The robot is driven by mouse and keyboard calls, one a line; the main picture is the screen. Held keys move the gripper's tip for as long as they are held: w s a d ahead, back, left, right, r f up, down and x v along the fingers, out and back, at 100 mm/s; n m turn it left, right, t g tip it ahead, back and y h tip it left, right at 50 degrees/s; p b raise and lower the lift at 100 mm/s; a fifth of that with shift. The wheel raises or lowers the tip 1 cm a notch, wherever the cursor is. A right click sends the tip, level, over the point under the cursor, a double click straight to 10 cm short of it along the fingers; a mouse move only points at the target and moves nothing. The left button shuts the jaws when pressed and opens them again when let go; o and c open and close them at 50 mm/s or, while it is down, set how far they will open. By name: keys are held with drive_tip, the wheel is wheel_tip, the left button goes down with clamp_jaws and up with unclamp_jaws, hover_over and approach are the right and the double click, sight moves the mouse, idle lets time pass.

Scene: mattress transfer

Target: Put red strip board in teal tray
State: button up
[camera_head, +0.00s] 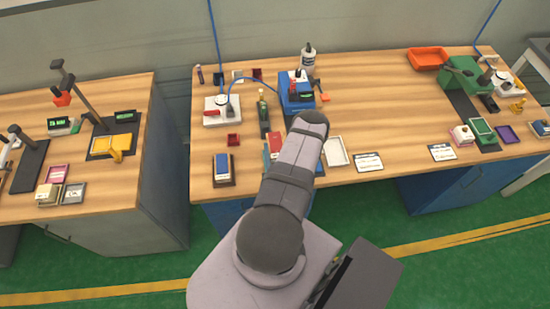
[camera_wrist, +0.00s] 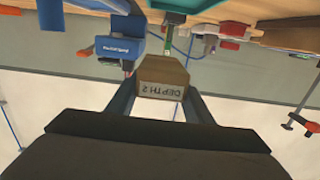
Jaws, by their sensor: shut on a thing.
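In the wrist view my gripper (camera_wrist: 160,98) has its two dark fingers on either side of a brown block (camera_wrist: 163,78) marked "DEPTH 2", and is shut on it. In the head view my own arm hides the gripper and the block. A red flat piece (camera_head: 273,145) lies on the middle bench just left of my arm, partly covered by it; I cannot tell whether it is the red strip board.
A blue machine (camera_head: 296,92) stands behind my arm, with a white bottle (camera_head: 308,60) beyond it. A white tray (camera_head: 335,151) and a card (camera_head: 368,162) lie right of my arm. An orange tray (camera_head: 427,58) is at the back right. Bare wood (camera_head: 380,105) lies between.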

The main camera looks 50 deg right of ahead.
drive_tip(key=shift+s+a, duration=0.1)
drive_tip(key=shift+a, duration=0.45)
wheel_tip(320, 180, down, 4)
drive_tip(key=b, duration=0.3)
drive_tip(key=shift+b, duration=0.35)
drive_tip(key=shift+f+b, duration=1.45)
drive_tip(key=shift+f, duration=0.6)
drive_tip(key=shift+f, duration=0.1)
drive_tip(key=o, duration=1.2)
